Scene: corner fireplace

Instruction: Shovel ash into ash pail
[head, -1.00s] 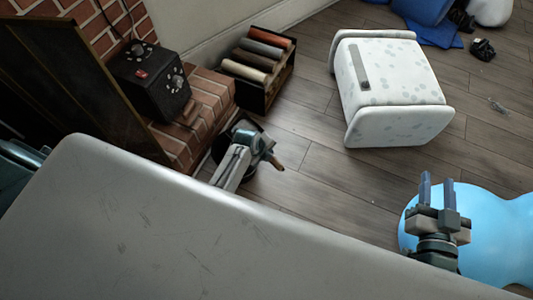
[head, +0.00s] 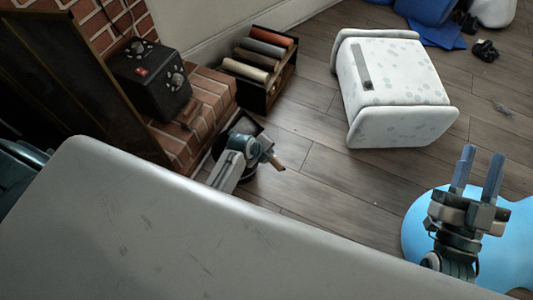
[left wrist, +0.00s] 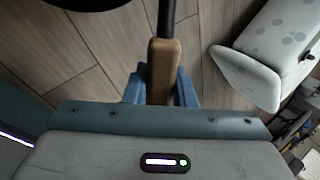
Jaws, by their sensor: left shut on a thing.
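My left gripper (head: 268,155) is shut on the wooden handle of a tool (head: 277,163), which I take for the shovel. In the left wrist view the handle (left wrist: 162,72) sits between the blue fingers, and a dark shaft runs up out of the picture. The tool's far end is hidden. A dark round container (head: 250,179), likely the ash pail, stands on the floor below and behind my left arm, mostly covered by it. A dark curved edge shows at the top of the left wrist view. My right gripper (head: 478,166) is open and empty at the right. No ash shows.
A brick hearth (head: 211,98) carries a black box with knobs (head: 150,80). A box of rolls (head: 265,95) stands beside it. A spotted white stool-like piece (head: 410,90) lies on the wood floor. A light-blue rounded thing (head: 415,222) is under my right gripper.

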